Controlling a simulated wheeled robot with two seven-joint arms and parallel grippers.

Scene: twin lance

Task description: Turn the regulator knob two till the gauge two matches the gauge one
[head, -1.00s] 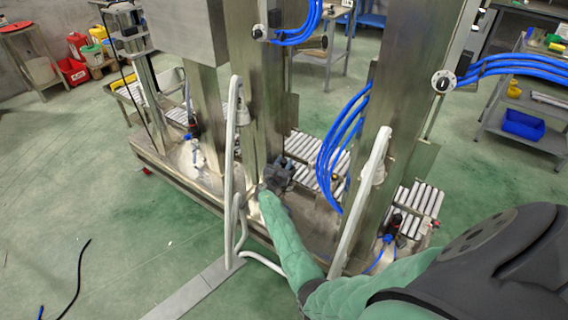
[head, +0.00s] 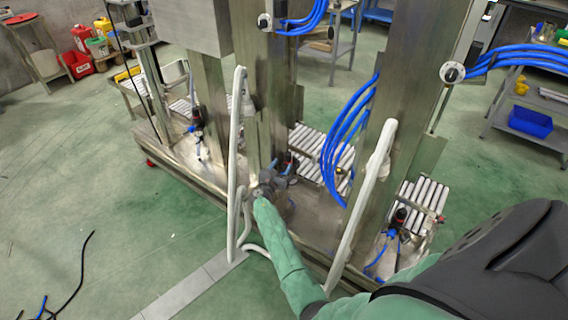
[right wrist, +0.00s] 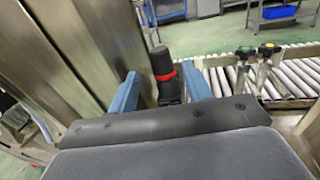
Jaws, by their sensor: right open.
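A black regulator knob with a red ring (right wrist: 163,72) stands upright in the right wrist view, between the two blue fingers of my right gripper (right wrist: 160,88). The fingers are apart, with visible space on either side of the knob. In the head view my right gripper (head: 273,181) is low beside the middle steel column, close to the middle regulator (head: 291,163). Other regulators stand at the left (head: 197,119) and right (head: 401,216) stations. No gauge face can be read, and I cannot tell which is gauge one or two. My left gripper is not in view.
Steel columns (head: 395,110) and white bent rails (head: 362,195) stand close around my right arm. Roller conveyors (head: 422,196) lie behind the columns. Blue hoses (head: 345,140) hang between them. Two small knobs on posts (right wrist: 255,52) stand right of the gripper.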

